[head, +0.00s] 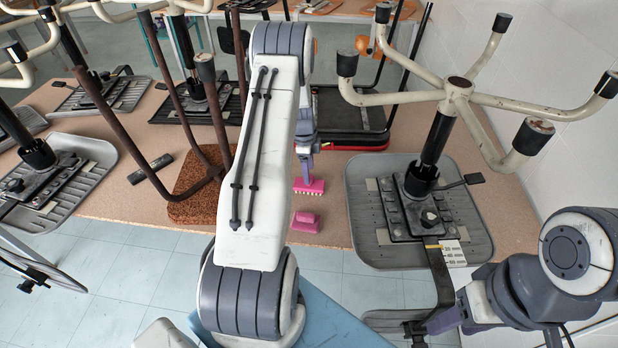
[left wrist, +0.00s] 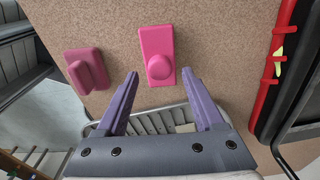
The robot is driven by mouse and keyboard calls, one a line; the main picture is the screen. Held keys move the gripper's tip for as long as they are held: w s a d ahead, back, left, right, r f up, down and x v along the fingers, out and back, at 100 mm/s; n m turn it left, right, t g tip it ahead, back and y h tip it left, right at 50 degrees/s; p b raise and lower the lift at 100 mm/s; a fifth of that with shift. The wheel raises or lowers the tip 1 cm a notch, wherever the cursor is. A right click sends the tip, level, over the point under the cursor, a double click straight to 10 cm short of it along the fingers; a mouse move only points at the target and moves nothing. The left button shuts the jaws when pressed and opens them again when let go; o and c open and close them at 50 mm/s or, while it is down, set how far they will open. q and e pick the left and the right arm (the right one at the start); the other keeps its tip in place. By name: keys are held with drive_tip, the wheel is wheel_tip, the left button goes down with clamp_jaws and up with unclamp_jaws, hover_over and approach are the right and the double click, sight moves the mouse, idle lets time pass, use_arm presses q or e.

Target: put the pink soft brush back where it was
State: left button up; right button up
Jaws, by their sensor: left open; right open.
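Two pink brush-like things lie on the brown board. The farther one, a bright pink brush (head: 309,187), shows pale bristles along its near edge; it also shows in the left wrist view (left wrist: 156,42) with a rounded knob. The nearer pink block (head: 305,222) has a raised grip and looks duller in the left wrist view (left wrist: 87,70). I cannot tell which is the soft brush. My left gripper (head: 306,167) is open and empty, its fingers (left wrist: 160,74) pointing toward the bright pink brush. My right gripper (head: 443,321) is open at the lower right, partly hidden, with nothing seen in it.
An upturned chair base (head: 458,88) on a grey seat (head: 465,240) stands right of the brushes. A black tray with a red edge (head: 345,115) lies behind. A rusty frame with a brown pad (head: 195,188) stands left. The board's front edge is near the block.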

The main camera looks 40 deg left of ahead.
use_arm(q)
wheel_tip(320, 180, up, 9)
drive_tip(key=b, duration=0.1)
drive_tip(key=shift+s+a+f+b, duration=0.15)
drive_tip(key=shift+a+f+b, duration=0.05)
drive_tip(key=shift+a+b, duration=0.15)
use_arm(e)
wheel_tip(320, 180, down, 2)
drive_tip(key=shift+f, duration=0.1)
